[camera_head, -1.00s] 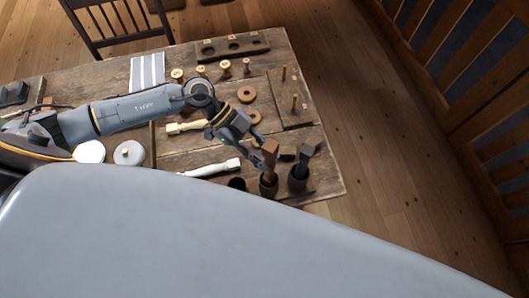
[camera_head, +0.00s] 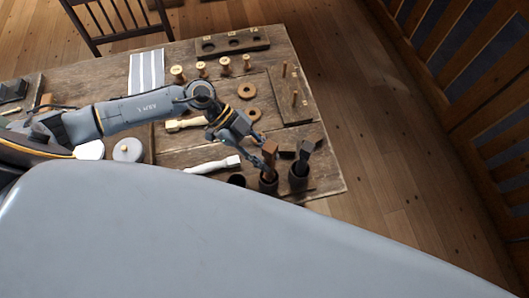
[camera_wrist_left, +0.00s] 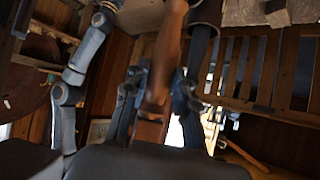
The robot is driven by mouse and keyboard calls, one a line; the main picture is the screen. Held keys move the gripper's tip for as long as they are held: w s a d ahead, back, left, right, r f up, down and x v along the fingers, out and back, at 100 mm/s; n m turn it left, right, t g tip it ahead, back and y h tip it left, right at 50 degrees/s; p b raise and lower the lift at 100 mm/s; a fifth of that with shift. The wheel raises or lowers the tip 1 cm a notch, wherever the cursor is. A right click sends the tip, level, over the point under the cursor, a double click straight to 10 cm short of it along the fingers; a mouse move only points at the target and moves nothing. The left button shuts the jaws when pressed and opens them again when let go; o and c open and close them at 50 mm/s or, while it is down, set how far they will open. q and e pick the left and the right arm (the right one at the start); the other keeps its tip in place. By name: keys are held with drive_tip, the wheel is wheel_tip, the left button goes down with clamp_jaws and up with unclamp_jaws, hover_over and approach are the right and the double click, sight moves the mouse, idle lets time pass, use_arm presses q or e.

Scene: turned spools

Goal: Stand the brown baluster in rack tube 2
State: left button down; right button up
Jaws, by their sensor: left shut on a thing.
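The brown baluster (camera_head: 270,149) stands nearly upright at the middle rack tube (camera_head: 269,184), its lower end at or inside the mouth; the depth is unclear. My left gripper (camera_head: 262,159) is shut on the baluster. In the left wrist view the baluster (camera_wrist_left: 167,55) runs between the fingers (camera_wrist_left: 152,112). An empty-looking dark tube (camera_head: 237,182) is on the left, and the right tube (camera_head: 298,183) holds a dark grey baluster (camera_head: 306,150). Tube numbers cannot be read. My right gripper is not seen.
Two pale turned pieces (camera_head: 213,165) (camera_head: 186,124) lie left of the tubes. Several gold-topped spools (camera_head: 201,67), brown rings (camera_head: 247,90) and a pegged board (camera_head: 283,112) are farther back. A holed block (camera_head: 233,47) sits at the far edge.

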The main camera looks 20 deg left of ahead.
use_arm(q)
drive_tip(key=shift+f, duration=0.4)
drive_tip(key=c, duration=1)
unclamp_jaws()
drive_tip(key=v, duration=1.2)
